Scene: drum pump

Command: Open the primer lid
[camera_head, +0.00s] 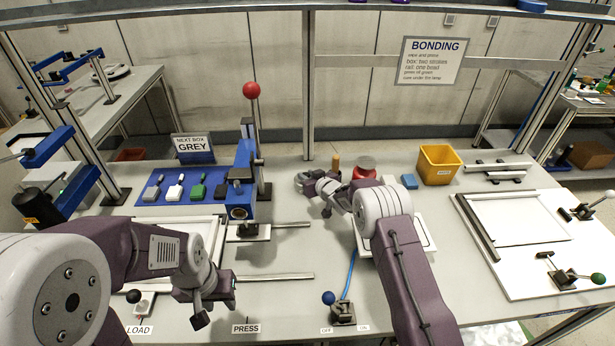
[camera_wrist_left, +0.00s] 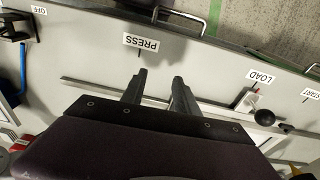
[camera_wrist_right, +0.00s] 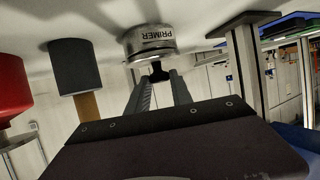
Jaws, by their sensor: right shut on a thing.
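The silver primer can (camera_wrist_right: 150,42), labelled PRIMER, stands on the bench in the right wrist view, where the picture is upside down. A small black knob (camera_wrist_right: 159,72) at its lid end lies between the fingertips of my right gripper (camera_wrist_right: 160,82), which is shut on it. I cannot see a gap between lid and can. In the head view my right gripper (camera_head: 312,184) is at the middle of the bench, and it and the arm partly hide the can. My left gripper (camera_wrist_left: 158,88) is open and empty above the bench front, near the PRESS label.
Beside the can are a wooden-handled tool in a dark holder (camera_wrist_right: 75,66) and a red-topped container (camera_head: 365,167). The blue press (camera_head: 240,185) stands to the left. A yellow bin (camera_head: 438,165) is at back right. The white fixture board (camera_head: 520,265) lies at right.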

